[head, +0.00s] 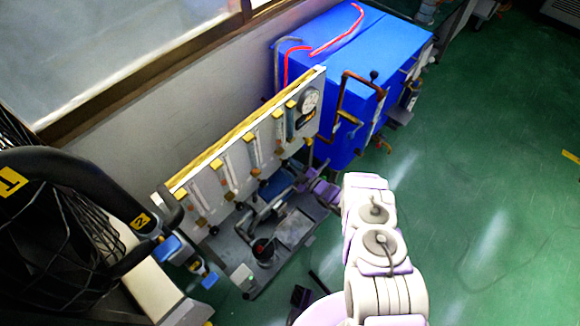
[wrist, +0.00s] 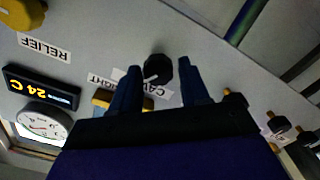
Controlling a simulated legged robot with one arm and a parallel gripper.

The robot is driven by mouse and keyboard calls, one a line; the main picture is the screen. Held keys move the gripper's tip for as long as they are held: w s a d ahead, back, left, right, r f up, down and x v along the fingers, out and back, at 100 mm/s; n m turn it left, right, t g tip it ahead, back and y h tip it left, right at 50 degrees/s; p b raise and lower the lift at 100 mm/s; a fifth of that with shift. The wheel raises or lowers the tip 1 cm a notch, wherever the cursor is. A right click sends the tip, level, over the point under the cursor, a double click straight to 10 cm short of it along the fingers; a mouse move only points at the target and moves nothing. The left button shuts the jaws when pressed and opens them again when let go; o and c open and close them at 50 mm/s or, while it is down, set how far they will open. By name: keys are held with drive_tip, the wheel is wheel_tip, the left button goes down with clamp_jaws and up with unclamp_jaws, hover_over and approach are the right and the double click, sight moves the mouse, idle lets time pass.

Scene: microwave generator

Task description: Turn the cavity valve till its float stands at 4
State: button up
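In the wrist view the black cavity valve knob (wrist: 158,68) sits on a grey panel, above a partly covered label starting "CA" (wrist: 155,91). My gripper (wrist: 160,65) is open, with one dark blue finger on each side of the knob; gaps show between fingers and knob. In the head view several upright flow tubes (head: 252,152) stand on the panel (head: 190,178). I cannot tell which is the cavity tube, and no float position or scale is readable. My gripper (head: 322,190) shows there as a small purple shape near the panel's lower right.
A yellow knob (wrist: 20,14) is near the RELIEF label (wrist: 44,46). A display (wrist: 42,87) reads 24 C upside down beside a round gauge (wrist: 44,122). More black knobs (wrist: 278,122) are at right. A blue cabinet (head: 345,75) stands behind.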

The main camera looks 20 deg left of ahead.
drive_tip(key=shift+o, duration=1.3)
drive_tip(key=shift+r, duration=0.1)
drive_tip(key=p+v, duration=0.1)
drive_tip(key=v, duration=1.6)
drive_tip(key=shift+d, duration=0.15)
